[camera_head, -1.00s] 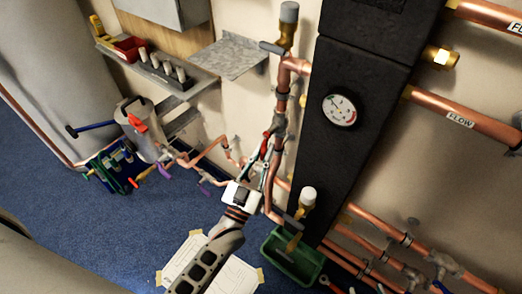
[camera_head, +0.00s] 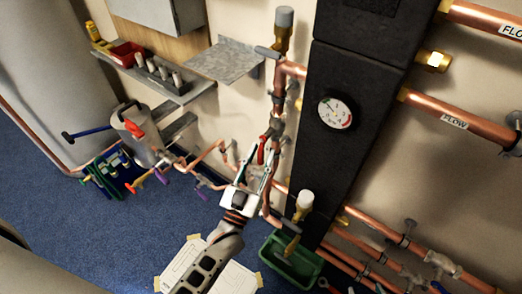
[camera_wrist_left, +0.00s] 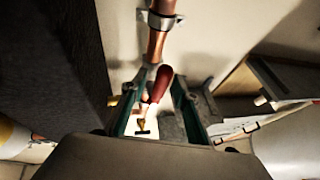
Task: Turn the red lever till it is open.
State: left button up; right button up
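The red lever (camera_head: 261,153) sits on the vertical copper pipe left of the black panel. In the left wrist view its red handle (camera_wrist_left: 160,84) stands between my gripper's two teal fingers, pointing down toward the palm. My left gripper (camera_head: 260,158) reaches up to the lever from below. In the left wrist view the gripper (camera_wrist_left: 158,95) is open, with a gap on both sides of the handle. The lever's pivot is partly hidden. My right gripper is not in view.
The black panel with a round gauge (camera_head: 335,112) stands close on the right. A capped valve (camera_head: 303,206) and a green bin (camera_head: 291,262) are just below right. A grey shelf (camera_head: 224,60) juts out above. Blue floor (camera_head: 90,235) is clear at lower left.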

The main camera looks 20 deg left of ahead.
aim_at(260, 149)
pick_arm(q)
notch_tip(260, 149, up, 10)
jog(key=shift+f, duration=0.1)
pick_arm(e)
jog(key=shift+s, duration=0.1)
dwell(0.6)
pick_arm(q)
jog(key=shift+s+f, duration=0.1)
jog(key=shift+s, duration=0.1)
jog(key=s+a+f+m+g+p, duration=0.1)
jog(key=s+f+g+p, duration=0.2)
jog(key=s, duration=0.5)
jog(key=s+a+f+m+g+p, duration=0.1)
jog(key=s+f+g+p, duration=0.3)
jog(key=s+f, duration=0.4)
jog(key=s+a+f+m+g+p, duration=0.1)
jog(key=s+a+f+g+p, duration=0.2)
jog(key=s+f, duration=0.3)
jog(key=s+g+p, duration=0.1)
jog(key=s, duration=0.3)
jog(key=shift+a+f+g, duration=0.15)
jog(key=shift+f+g, duration=0.1)
jog(key=shift+g, duration=0.15)
pick_arm(e)
jog(key=shift+m, duration=0.4)
jog(key=r, duration=0.2)
jog(key=s+r, duration=0.1)
jog(key=r, duration=0.2)
jog(key=shift+s+a+r, duration=0.1)
jog(key=shift+r, duration=0.1)
